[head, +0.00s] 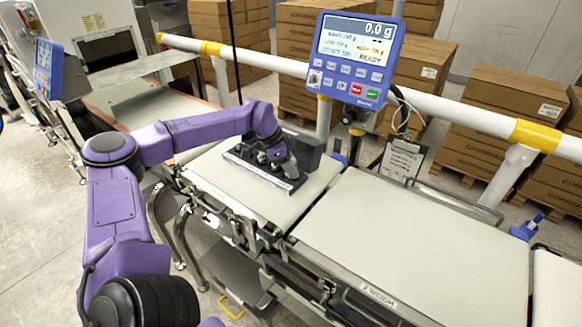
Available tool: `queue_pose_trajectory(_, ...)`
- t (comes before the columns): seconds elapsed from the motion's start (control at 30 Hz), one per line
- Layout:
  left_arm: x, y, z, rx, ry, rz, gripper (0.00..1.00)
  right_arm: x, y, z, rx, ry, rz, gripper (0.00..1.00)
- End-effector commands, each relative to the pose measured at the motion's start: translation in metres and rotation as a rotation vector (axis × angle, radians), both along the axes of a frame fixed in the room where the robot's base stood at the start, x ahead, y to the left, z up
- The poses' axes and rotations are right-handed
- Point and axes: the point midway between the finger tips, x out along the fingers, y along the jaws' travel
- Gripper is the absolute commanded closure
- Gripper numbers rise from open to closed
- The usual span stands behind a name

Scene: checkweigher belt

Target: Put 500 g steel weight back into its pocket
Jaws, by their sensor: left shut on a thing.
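A dark weight case (238,162) with several pockets lies on the left belt section, its lid (306,150) standing open behind it. Small dark knobbed shapes, which look like weights, show in the case. My purple left arm reaches over from the left and its gripper (281,172) points down at the right part of the case. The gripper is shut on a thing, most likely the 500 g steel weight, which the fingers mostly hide. I cannot tell whether the weight is in its pocket or just above it. My right gripper is not in view.
A display (352,58) reading 0.0 g stands behind the belt, near a white guard rail (480,118). The weigh belt (400,245) to the right is clear. A clipboard (402,158) hangs behind it. Cardboard boxes (500,115) stack at the back.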

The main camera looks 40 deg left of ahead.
Motion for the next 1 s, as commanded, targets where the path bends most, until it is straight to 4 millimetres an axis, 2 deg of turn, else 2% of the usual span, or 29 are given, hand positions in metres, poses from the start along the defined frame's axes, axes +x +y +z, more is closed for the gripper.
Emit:
queue_pose_trajectory(0.1,0.0001,-0.0001,-0.0109,-0.001,-0.003,0.0,1.0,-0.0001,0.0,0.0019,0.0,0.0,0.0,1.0)
queue_pose_trajectory(0.4,0.0,-0.0002,-0.0146,-0.001,-0.003,0.001,1.0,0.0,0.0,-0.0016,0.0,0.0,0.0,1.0)
queue_pose_trajectory(0.43,-0.0004,0.0,-0.0148,0.0,-0.001,0.0,0.54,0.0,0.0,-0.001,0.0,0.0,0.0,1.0)
queue_pose_trajectory(0.5,-0.0005,0.0,-0.0142,0.0,-0.001,0.0,0.35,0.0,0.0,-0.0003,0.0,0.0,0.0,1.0)
queue_pose_trajectory(0.87,-0.0006,0.0001,-0.0143,0.0,-0.001,0.001,0.35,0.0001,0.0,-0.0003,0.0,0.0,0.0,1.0)
queue_pose_trajectory(1.0,-0.0019,0.0023,-0.0061,-0.001,-0.005,0.001,0.35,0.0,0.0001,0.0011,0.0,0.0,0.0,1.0)
